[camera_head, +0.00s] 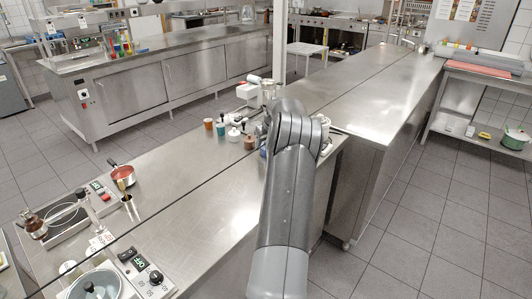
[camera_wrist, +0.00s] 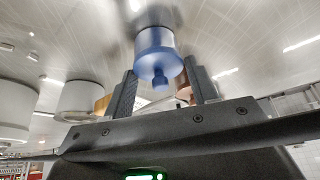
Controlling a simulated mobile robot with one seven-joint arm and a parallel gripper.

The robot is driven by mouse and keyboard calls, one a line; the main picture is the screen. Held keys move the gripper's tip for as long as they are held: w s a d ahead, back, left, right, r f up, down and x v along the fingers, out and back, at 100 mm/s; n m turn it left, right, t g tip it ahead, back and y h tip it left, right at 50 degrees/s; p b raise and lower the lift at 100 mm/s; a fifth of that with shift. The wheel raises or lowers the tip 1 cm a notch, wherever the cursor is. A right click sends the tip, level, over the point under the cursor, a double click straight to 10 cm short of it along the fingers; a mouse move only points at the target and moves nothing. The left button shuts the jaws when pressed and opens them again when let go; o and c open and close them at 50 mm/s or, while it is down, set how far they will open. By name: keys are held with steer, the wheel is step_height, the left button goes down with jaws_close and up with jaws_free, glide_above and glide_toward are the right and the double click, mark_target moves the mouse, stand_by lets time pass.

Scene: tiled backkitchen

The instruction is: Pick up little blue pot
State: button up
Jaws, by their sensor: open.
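A little blue pot (camera_wrist: 158,42) with a knobbed lid is at the upper middle of the wrist view, its knob pointing down in the picture. My gripper (camera_wrist: 160,68) is open, with one dark finger on each side of the pot's lid. I cannot tell whether either finger touches the pot. In the head view, my arm covers the gripper, and only a small bluish patch, perhaps the blue pot (camera_head: 263,153), shows at the arm's left edge.
White pots (camera_wrist: 85,97) stand left of the fingers, and a brown pot (camera_wrist: 183,88) is partly behind the right finger. Small coloured pots (camera_head: 221,127) line the steel counter (camera_head: 185,175). A red saucepan (camera_head: 122,174) is nearer left.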

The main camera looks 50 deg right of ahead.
steer(key=shift+x, duration=1)
steer(key=c, duration=1)
